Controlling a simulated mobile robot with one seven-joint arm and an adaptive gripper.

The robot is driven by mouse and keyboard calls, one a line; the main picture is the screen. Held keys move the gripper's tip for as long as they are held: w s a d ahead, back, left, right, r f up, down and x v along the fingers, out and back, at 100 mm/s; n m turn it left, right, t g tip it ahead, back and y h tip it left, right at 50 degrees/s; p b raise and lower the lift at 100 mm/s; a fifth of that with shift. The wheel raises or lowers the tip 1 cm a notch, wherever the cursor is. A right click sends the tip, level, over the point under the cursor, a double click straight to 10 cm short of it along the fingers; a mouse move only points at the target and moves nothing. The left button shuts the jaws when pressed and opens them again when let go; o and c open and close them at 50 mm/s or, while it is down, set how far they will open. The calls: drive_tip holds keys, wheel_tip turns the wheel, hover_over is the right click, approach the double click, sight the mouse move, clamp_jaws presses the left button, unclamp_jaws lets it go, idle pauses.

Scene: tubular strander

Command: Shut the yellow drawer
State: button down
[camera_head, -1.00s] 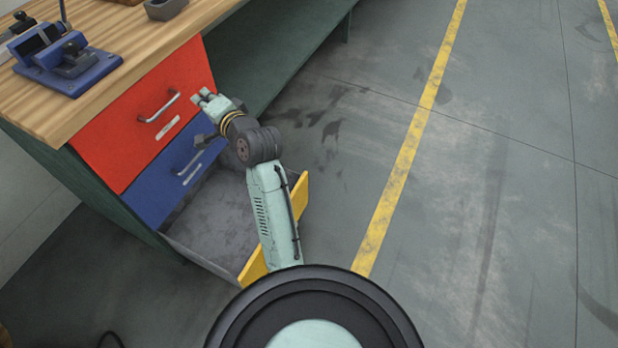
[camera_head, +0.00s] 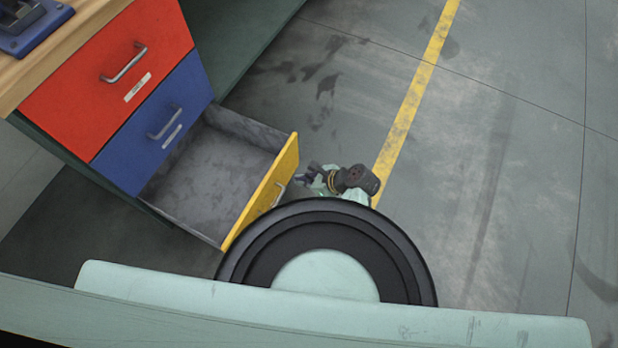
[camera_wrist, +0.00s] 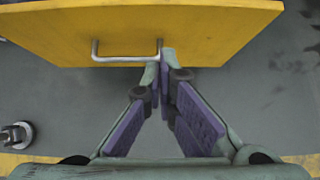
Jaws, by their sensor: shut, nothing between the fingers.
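The yellow drawer (camera_head: 268,190) is the lowest of the stack and stands pulled well out. Its grey inside (camera_head: 215,170) looks empty. Its yellow front also fills the top of the wrist view (camera_wrist: 200,28), with a metal bar handle (camera_wrist: 126,57) on it. My gripper (camera_head: 305,176) is on the outer side of the yellow front, close to the handle. In the wrist view my gripper (camera_wrist: 166,58) is shut and empty, its tips meeting by the right end of the handle. I cannot tell whether the tips touch the drawer.
The red drawer (camera_head: 90,95) and the blue drawer (camera_head: 140,150) above are shut. A blue vise (camera_head: 28,22) sits on the wooden bench top (camera_head: 50,70). The floor right of the drawer is clear, with a yellow line (camera_head: 410,100). A metal object (camera_wrist: 17,135) lies at left in the wrist view.

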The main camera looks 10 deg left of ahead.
sight(274, 176)
drive_tip(key=shift+w+a+f, duration=0.45)
drive_tip(key=shift+a+f, duration=0.1)
drive_tip(key=shift+a, duration=0.6)
drive_tip(key=shift+w+a+f, duration=0.45)
drive_tip(key=shift+a+f, duration=0.1)
drive_tip(key=shift+a, duration=0.65)
drive_tip(key=shift+w+a+f, duration=0.45)
drive_tip(key=shift+a+f, duration=0.1)
drive_tip(key=shift+a, duration=0.6)
drive_tip(key=shift+p, duration=0.3)
drive_tip(key=w+a+b, duration=0.1)
drive_tip(key=w+a, duration=0.3)
drive_tip(key=a, duration=0.7)
drive_tip(key=w+a+b, duration=0.2)
drive_tip(key=w+a, duration=0.2)
drive_tip(key=a, duration=0.7)
drive_tip(key=w+a+b, duration=0.1)
drive_tip(key=w+a, duration=0.3)
drive_tip(key=a, duration=0.7)
drive_tip(key=shift+a+r, duration=0.15)
drive_tip(key=shift+w, duration=0.1)
